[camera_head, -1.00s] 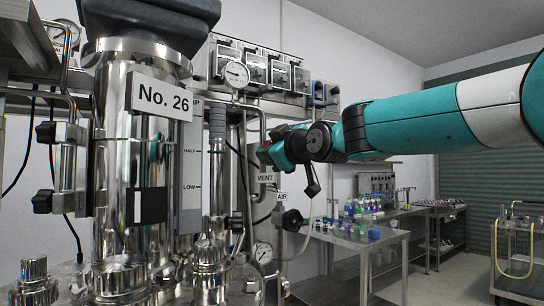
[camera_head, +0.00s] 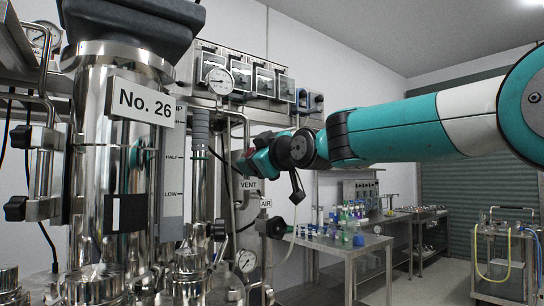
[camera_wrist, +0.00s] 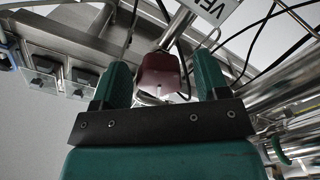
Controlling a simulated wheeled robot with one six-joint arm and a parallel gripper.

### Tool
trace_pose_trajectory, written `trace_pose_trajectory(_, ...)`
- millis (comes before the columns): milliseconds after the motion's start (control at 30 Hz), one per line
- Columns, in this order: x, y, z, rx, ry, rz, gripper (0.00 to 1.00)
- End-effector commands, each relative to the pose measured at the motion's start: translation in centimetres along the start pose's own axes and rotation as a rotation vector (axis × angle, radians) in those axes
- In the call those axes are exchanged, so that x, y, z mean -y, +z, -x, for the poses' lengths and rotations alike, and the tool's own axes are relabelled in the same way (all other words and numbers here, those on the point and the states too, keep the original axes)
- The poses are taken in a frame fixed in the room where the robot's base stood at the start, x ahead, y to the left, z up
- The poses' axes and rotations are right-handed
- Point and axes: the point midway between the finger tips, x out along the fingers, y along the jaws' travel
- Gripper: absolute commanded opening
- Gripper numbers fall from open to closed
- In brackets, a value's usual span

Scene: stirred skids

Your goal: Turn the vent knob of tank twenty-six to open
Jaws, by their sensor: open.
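Tank twenty-six is the shiny steel vessel (camera_head: 93,150) at the left of the head view, with a "No. 26" plate (camera_head: 146,102). The VENT label (camera_head: 248,185) hangs on the piping to its right; part of it shows at the top of the wrist view (camera_wrist: 212,8). A dark red knob (camera_wrist: 158,76) sits on a steel pipe near this label. My gripper (camera_wrist: 160,64) is open, with the knob between its green fingers in the picture. Contact or exact depth cannot be told.
An AIR label (camera_head: 265,203) and a black knob (camera_head: 273,228) lie just below. A steel table (camera_head: 345,247) with small bottles stands behind; a cart (camera_head: 503,260) is at the right.

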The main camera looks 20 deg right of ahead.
Motion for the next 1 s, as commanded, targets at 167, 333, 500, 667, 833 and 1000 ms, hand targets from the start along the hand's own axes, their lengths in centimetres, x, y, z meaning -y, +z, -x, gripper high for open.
trace_pose_trajectory(167,0.1,0.2,3.0,-0.002,0.004,0.001,0.68)
trace_pose_trajectory(333,0.1,0.2,7.4,-0.002,0.007,0.002,0.68)
trace_pose_trajectory(500,0.2,0.3,11.8,-0.001,0.006,0.002,0.68)
trace_pose_trajectory(667,0.5,0.7,12.5,-0.004,0.002,-0.001,0.68)
trace_pose_trajectory(833,0.6,0.7,14.0,-0.003,0.003,0.001,0.68)
trace_pose_trajectory(1000,0.3,0.6,15.3,-0.004,0.003,-0.002,0.68)
